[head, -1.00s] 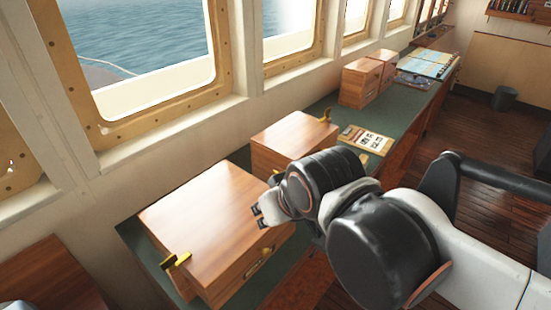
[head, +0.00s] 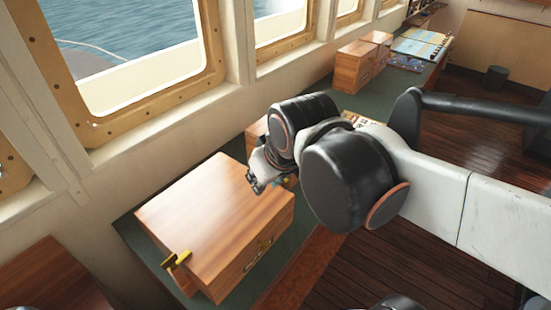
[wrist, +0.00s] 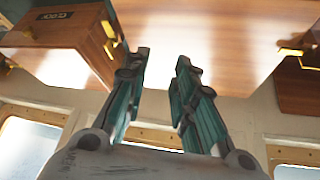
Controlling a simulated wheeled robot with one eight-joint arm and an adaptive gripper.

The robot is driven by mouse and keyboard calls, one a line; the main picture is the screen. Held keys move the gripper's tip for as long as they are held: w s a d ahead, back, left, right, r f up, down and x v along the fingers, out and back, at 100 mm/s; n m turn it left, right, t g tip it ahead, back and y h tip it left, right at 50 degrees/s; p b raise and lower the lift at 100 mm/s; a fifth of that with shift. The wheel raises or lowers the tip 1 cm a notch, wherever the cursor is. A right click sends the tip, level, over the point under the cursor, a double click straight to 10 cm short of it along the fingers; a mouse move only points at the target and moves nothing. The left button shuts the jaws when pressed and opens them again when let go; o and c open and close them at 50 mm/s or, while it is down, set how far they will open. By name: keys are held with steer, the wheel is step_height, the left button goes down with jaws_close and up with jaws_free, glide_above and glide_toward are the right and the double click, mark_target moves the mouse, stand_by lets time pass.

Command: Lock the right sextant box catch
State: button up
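A large wooden box (head: 215,215) sits on the green counter in the head view. A brass catch (head: 177,260) sticks out at its near left corner, and a brass fitting (head: 258,253) is on its front. My gripper (head: 252,182) is beside the box's far right corner. In the wrist view my gripper (wrist: 163,56) is open, with nothing between its fingers. A box with a dark label (wrist: 52,16) and brass catches (wrist: 110,32) shows at upper left there. Another brass catch (wrist: 291,50) shows at right. A second box (head: 256,130) is mostly hidden behind my arm.
Smaller wooden boxes (head: 358,65) and a chart (head: 420,43) lie farther along the green counter (head: 325,98). Windows (head: 150,50) line the wall on the left. The wooden floor (head: 480,130) on the right is open.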

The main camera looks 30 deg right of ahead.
steer(key=w+d+r+n+g+p, duration=0.3)
steer(key=w+d+r+g+p, duration=0.25)
steer(key=w+d+p, duration=0.5)
steer(key=shift+g, duration=0.25)
steer(key=f, duration=0.4)
steer(key=a+f, duration=0.1)
steer(key=f, duration=0.9)
steer(key=shift+w+a+f+p, duration=0.15)
steer(key=shift+w+a+p, duration=0.15)
steer(key=shift+w+a, duration=0.1)
jaws_close()
